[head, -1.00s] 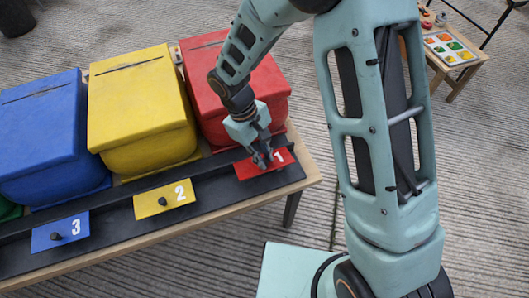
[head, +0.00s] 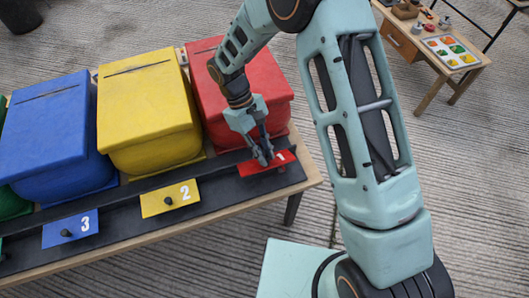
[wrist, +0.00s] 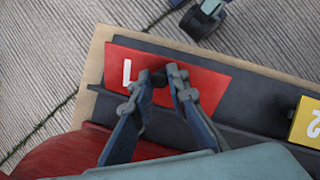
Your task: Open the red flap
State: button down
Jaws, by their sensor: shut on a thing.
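The red flap (head: 279,167) bears a white 1 and sits at the right end of the dark front strip, before the red box. It also shows in the wrist view (wrist: 205,82). My gripper (head: 264,160) is over the flap. In the wrist view my gripper's fingertips (wrist: 159,82) close on either side of a small black knob (wrist: 158,77) on the flap. In the head view the fingers hide the knob. The flap looks narrower than the yellow flap, as if tilted, but I cannot tell its angle surely.
A red box (head: 262,85), yellow box (head: 150,110) and blue box (head: 45,130) stand behind the strip. The yellow flap (head: 153,204) and blue flap (head: 53,235) lie left. A small table (head: 440,62) stands at the back right.

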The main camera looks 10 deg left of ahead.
jog(key=c, duration=1.8)
grip_release()
jog(key=shift+c, duration=0.2)
jog(key=v, duration=1.2)
